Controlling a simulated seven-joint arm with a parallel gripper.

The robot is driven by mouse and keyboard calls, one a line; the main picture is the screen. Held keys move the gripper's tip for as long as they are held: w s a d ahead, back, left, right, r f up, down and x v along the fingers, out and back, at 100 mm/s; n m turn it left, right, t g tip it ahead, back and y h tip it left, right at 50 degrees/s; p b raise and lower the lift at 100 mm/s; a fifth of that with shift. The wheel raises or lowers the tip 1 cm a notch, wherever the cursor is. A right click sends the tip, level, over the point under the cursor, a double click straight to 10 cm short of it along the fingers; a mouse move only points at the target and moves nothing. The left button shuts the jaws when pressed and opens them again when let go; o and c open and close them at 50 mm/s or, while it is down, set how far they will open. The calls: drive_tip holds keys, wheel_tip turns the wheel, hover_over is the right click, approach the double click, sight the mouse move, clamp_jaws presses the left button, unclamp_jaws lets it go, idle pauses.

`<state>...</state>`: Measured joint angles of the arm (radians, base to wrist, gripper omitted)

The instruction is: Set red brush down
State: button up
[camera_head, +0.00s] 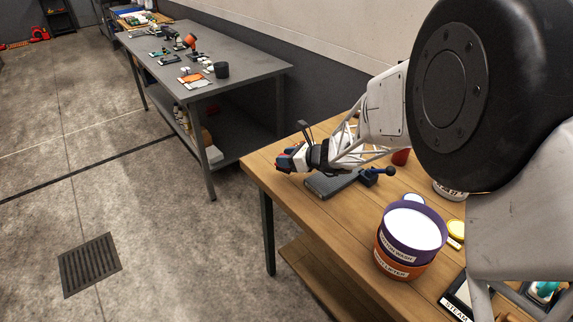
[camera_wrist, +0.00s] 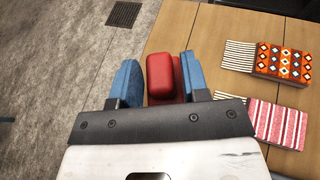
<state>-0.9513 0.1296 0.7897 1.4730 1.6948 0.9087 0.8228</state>
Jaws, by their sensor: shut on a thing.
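My gripper (camera_head: 284,160) is over the far left corner area of the wooden table (camera_head: 300,215). In the wrist view, its blue fingers (camera_wrist: 158,77) stand on either side of a red brush (camera_wrist: 162,70) and hold it. The brush shows as a smooth red block with a lower red part behind it. Any bristles are hidden. In the head view only a small bit of red shows at the fingertips. I cannot tell how high the brush is above the table.
Two folded rug samples, orange patterned (camera_wrist: 284,63) and pink striped (camera_wrist: 277,122), lie right of the brush. A dark ribbed pad (camera_head: 330,185) lies beside my gripper. A purple tub (camera_head: 409,247) stands nearer. A grey bench (camera_head: 245,68) stands behind; a floor drain (camera_head: 90,265) is left.

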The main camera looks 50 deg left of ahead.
drive_tip(key=shift+w+a, duration=0.2)
drive_tip(key=shift+a, duration=0.2)
drive_tip(key=shift+f, duration=1.75)
drive_tip(key=shift+f, duration=0.1)
drive_tip(key=o, duration=0.9)
drive_tip(key=shift+o, duration=0.2)
drive_tip(key=v, duration=1.2)
drive_tip(key=shift+w+d, duration=0.1)
